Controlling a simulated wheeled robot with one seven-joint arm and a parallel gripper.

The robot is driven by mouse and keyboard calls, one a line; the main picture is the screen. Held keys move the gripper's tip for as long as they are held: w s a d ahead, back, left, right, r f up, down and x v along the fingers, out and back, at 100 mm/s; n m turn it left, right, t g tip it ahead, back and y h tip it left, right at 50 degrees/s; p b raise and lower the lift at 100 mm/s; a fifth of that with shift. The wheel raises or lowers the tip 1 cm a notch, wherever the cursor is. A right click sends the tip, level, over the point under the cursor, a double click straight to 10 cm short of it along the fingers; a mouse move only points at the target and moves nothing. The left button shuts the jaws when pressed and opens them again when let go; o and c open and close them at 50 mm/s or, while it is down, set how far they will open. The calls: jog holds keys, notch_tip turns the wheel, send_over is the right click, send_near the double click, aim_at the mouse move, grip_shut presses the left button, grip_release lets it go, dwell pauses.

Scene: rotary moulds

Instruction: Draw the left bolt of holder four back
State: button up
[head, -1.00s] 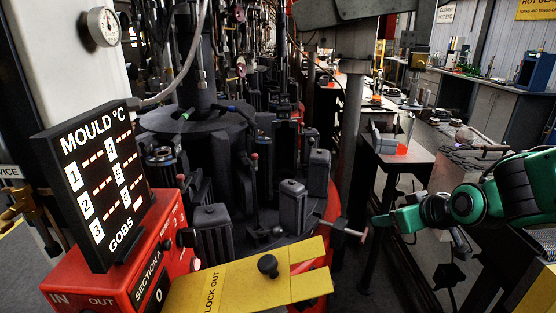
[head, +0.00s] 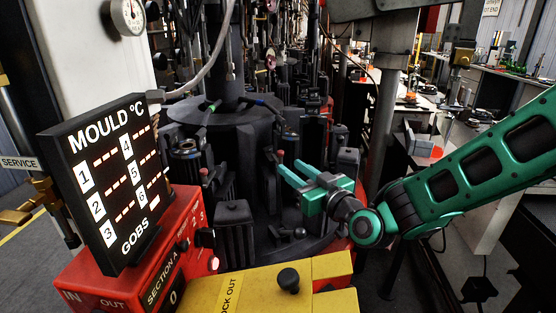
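My gripper (head: 289,167) reaches in from the right over the dark rotary mould machine (head: 225,112). Its two green fingers point up and left with a gap between them, and I see nothing held there. A slim upright pin with a red tip (head: 281,154) shows just beyond the fingertips. I cannot tell whether they touch. Dark mould blocks stand around the turntable: one (head: 234,230) is left of my gripper, and another (head: 347,160) is just right of it. I cannot tell which holder is number four or which part is its left bolt.
The mould temperature panel (head: 104,180) stands on a red control box (head: 135,262) at the left. A yellow lock-out plate (head: 235,292) with a black knob (head: 288,280) lies in front. Work tables (head: 440,150) are at the right.

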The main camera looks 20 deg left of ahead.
aim_at(282, 159)
jog(key=x, duration=0.7)
jog(key=shift+w, duration=0.15)
grip_shut()
